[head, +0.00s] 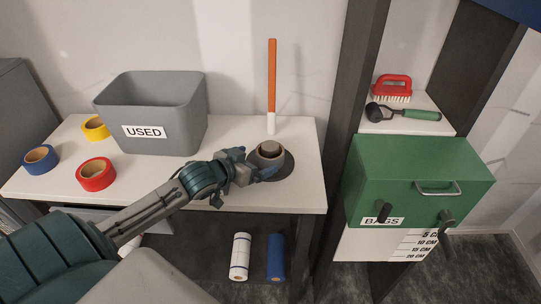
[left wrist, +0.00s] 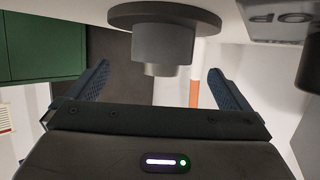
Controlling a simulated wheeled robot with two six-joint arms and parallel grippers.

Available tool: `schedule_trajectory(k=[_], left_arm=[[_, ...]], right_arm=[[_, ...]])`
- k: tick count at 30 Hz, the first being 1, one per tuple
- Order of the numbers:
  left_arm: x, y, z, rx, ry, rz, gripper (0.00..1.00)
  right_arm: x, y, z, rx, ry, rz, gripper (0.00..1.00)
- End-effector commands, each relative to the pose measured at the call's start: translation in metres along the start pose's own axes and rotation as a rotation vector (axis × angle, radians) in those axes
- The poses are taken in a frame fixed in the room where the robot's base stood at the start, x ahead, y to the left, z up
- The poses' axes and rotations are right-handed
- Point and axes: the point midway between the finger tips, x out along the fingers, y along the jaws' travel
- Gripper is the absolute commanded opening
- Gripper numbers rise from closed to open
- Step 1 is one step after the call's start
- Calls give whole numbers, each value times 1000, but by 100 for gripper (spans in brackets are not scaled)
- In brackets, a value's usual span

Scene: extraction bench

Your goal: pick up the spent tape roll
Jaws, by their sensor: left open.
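The spent tape roll (head: 257,159) is a thin ring with a tan edge, sitting around a grey post on a dark round base (head: 284,170) near the bench's right end. In the left wrist view, which is upside down, the roll (left wrist: 164,43) shows as a dark grey band between the base (left wrist: 125,16) and the narrower post tip. My left gripper (head: 262,173) is open at the roll's front side in the head view. In the wrist view its fingers (left wrist: 158,78) stand apart, with the roll between and beyond them; I cannot tell whether they touch it. My right gripper is out of view.
A grey bin labelled USED (head: 175,108) stands left on the bench (head: 222,140). Red (head: 95,174), blue (head: 40,159) and yellow (head: 95,128) tape rolls lie around it. An orange-and-white stick (head: 272,85) stands behind the spent roll. A green BAGS box (head: 415,180) is at right.

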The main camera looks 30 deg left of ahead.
Motion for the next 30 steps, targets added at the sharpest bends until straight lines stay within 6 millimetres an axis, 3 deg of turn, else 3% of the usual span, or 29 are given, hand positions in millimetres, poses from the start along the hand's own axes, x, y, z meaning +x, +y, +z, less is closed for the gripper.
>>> schedule_trajectory(k=[4, 13, 21, 30], left_arm=[[15, 0, -1, -4, 1, -1, 100], [33, -1, -5, -4, 0, 0, 100], [67, -3, -9, -3, -1, 0, 100], [73, -3, -8, 2, -1, 1, 100]], right_arm=[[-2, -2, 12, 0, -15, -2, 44], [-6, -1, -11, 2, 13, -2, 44], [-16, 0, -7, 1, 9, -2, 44], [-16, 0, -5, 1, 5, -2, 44]])
